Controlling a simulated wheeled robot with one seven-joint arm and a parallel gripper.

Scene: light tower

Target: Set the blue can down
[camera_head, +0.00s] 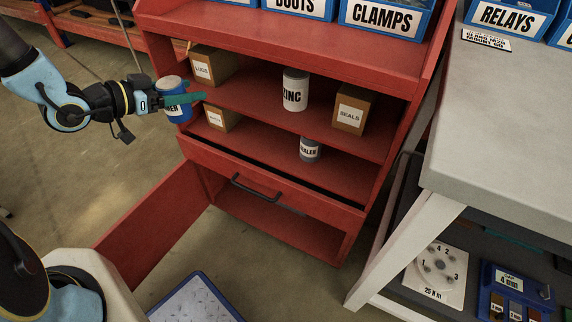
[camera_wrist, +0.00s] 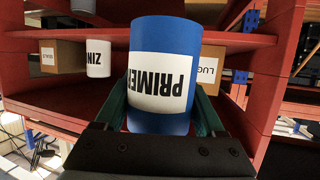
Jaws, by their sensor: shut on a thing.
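The blue can (camera_head: 176,108) has a white label reading "PRIMER" and a pale lid. My gripper (camera_head: 180,100) is shut around it, with green fingers on its sides. In the head view the can is at the left side of the red shelf unit (camera_head: 165,48), near the front of its middle shelf. In the wrist view the can (camera_wrist: 165,75) fills the middle, between the fingers, and its label appears upside down. I cannot tell whether the can touches a shelf.
The middle shelf holds a LUGS box (camera_head: 203,68), a ZINC can (camera_head: 295,92) and a SEALS box (camera_head: 352,112). The lower shelf holds a grey can (camera_head: 309,150) and a small box (camera_head: 220,118). A red door (camera_head: 150,225) stands open below. A grey-topped bench (camera_head: 510,120) is at right.

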